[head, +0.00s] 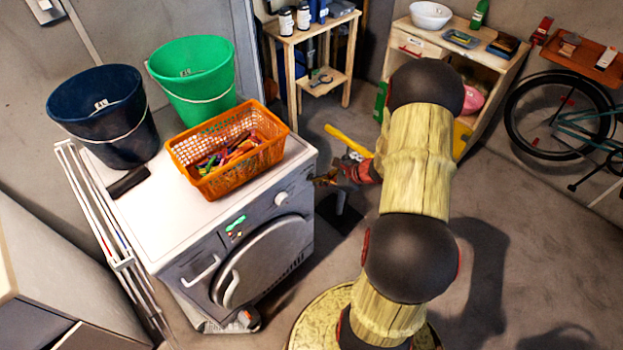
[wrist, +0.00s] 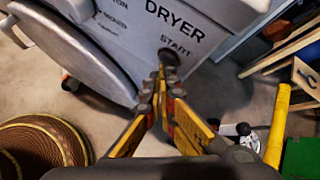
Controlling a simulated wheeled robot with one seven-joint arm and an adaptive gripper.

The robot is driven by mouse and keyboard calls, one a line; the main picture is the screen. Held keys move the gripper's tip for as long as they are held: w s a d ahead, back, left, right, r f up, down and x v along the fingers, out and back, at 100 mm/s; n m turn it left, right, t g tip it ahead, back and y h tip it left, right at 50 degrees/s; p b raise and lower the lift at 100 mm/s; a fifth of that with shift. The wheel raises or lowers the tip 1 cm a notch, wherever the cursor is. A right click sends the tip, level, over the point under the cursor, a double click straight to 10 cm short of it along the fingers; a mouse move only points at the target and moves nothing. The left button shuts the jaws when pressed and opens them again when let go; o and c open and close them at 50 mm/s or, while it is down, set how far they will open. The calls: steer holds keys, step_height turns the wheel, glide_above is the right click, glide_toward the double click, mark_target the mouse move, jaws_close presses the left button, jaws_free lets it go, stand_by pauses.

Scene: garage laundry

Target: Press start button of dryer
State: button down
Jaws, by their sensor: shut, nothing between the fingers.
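The white dryer (head: 180,215) stands at the left in the head view, its round door (head: 262,262) on the front. In the wrist view its front (wrist: 120,35) carries the words DRYER and START. A dark round button (wrist: 171,57) sits just below the word START. My gripper (wrist: 162,78) is shut and empty, its fingertips just below the button in the picture. Whether they touch it I cannot tell. In the head view my gripper (head: 328,178) is beside the dryer's front right corner, partly hidden by my arm.
On the dryer stand an orange basket (head: 213,186) of pegs, a green bucket (head: 195,80) and a dark blue bucket (head: 105,115). A round woven thing (wrist: 42,148) lies on the floor. A yellow-handled tool (head: 347,140) is behind my gripper. Open floor lies to the right.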

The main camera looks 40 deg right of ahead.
steer(key=shift+s, duration=0.8)
steer(key=shift+s, duration=0.1)
steer(key=s, duration=0.4)
steer(key=shift+s+d, duration=0.25)
steer(key=shift+s, duration=0.15)
stand_by(0.6)
